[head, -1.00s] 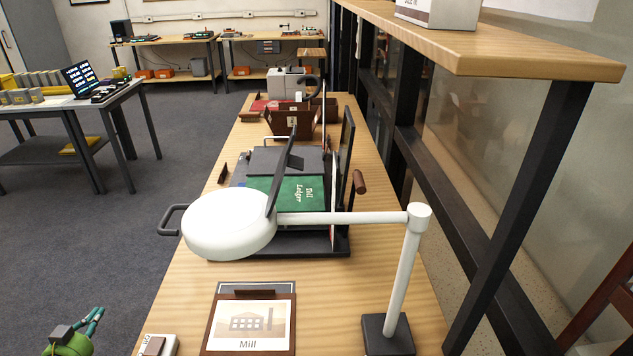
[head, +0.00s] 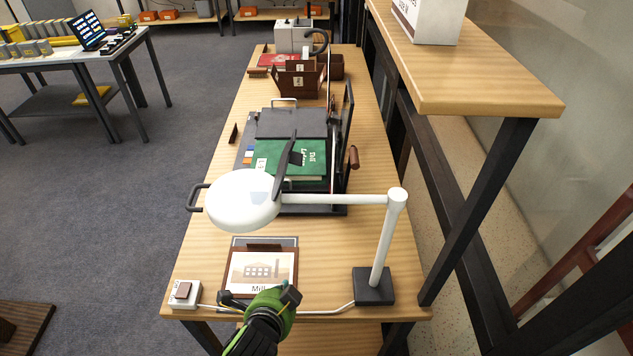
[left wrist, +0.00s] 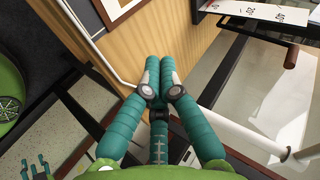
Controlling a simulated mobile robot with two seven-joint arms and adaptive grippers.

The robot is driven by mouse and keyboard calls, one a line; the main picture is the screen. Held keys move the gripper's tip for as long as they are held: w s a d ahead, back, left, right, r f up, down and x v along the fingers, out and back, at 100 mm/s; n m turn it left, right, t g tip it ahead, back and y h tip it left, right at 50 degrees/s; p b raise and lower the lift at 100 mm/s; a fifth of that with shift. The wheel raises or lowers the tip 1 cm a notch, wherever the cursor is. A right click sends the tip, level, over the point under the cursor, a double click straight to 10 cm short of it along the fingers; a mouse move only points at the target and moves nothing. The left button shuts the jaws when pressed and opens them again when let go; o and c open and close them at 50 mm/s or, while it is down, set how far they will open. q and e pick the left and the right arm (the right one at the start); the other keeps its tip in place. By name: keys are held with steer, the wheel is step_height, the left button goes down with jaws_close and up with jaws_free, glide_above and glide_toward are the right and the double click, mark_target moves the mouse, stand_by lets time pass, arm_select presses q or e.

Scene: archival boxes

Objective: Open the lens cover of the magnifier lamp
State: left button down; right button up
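The magnifier lamp has a white round head (head: 242,203), a white arm (head: 345,199) and a dark base (head: 373,286) on the wooden table. A thin dark flap (head: 284,170), which looks like the lens cover, stands steeply tilted at the head's right edge. My left gripper (head: 262,296) is at the table's front edge, below and apart from the lamp head. In the left wrist view its teal fingers (left wrist: 160,70) are together with nothing between them. My right gripper (left wrist: 35,170) shows small at the lower left of that view, fingers spread. The lens is hidden.
A green ledger (head: 290,158) lies in a dark press behind the lamp. A wooden shelf (head: 470,90) overhangs the right side.

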arm_select(q)
steer(key=s+d+r+m+t+h+p, duration=0.1)
steer(key=d+r+m+t, duration=0.15)
steer(key=r, duration=0.65)
steer(key=s+d+r+m+t+h+p, duration=0.15)
steer(key=r+m, duration=0.25)
steer(key=r, duration=0.6)
steer(key=s+d+r+m+t+h+p, duration=0.1)
steer(key=d+r+m+t, duration=0.15)
steer(key=r, duration=0.65)
arm_select(e)
step_height(320, 180, up, 4)
arm_select(q)
steer(key=w+b, duration=0.6)
steer(key=w, duration=0.4)
steer(key=shift+a+m+g, duration=0.25)
steer(key=shift+m+g, duration=0.15)
steer(key=shift+g, duration=0.05)
arm_select(e)
step_height(320, 180, down, 6)
steer(key=shift+r, duration=0.15)
